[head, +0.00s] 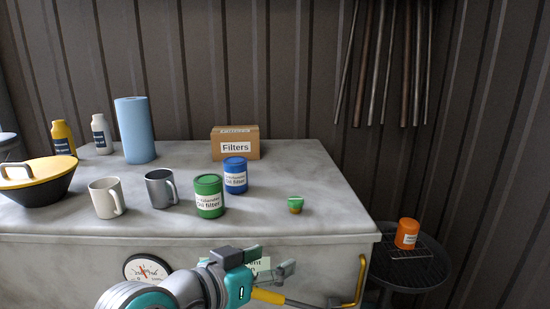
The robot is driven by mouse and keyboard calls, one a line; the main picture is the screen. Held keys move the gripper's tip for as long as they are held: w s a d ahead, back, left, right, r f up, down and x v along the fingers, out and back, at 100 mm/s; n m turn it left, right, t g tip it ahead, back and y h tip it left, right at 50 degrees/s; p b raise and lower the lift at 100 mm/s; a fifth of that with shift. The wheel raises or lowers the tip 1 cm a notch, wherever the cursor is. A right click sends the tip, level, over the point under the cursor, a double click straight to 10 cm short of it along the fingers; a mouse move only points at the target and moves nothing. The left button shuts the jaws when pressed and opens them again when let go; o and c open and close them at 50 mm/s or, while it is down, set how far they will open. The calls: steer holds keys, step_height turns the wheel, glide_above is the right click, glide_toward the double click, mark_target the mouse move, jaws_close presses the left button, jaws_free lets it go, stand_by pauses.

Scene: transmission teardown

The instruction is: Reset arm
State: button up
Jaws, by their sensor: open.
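My gripper (269,262) is at the bottom centre of the head view, grey and teal, with its fingers apart and nothing seen between them. It shows in front of the front face of the grey bench (300,170), below the top's front edge. It is apart from the items on the bench top. Part of my arm shows at the bottom edge, and the rest is out of the picture.
The bench top holds a green oil filter (209,197), blue oil filter (235,176), small green-and-gold piece (295,205), two mugs, Filters box (236,148), blue roll (135,130), bottles and yellow-lidded pot. An orange can (407,234) stands on a dark round stand (425,268).

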steer(key=w+d+f+n+t+y, duration=0.1)
steer(key=d+f+n, duration=0.2)
steer(key=f, duration=0.5)
steer(key=w+d+f+n+t+y, duration=0.15)
steer(key=d+f+n, duration=0.25)
steer(key=f, duration=0.5)
steer(key=s+d+f+n+y, duration=0.5)
steer(key=s+f, duration=0.5)
steer(key=f, duration=0.5)
steer(key=s+d+f+m+y, duration=0.1)
steer(key=s+d+f, duration=0.15)
steer(key=s, duration=0.65)
steer(key=s+d+f+y, duration=0.2)
steer(key=s+d, duration=0.1)
steer(key=s, duration=0.5)
steer(key=s+d+r+m, duration=0.1)
steer(key=s+r+m, duration=0.1)
steer(key=s, duration=0.5)
steer(key=s+d+r+m+t+h, duration=0.1)
steer(key=s+r, duration=0.3)
steer(key=s, duration=0.4)
steer(key=shift+r+m, duration=0.3)
steer(key=shift+m, duration=0.4)
steer(key=shift+d, duration=0.1)
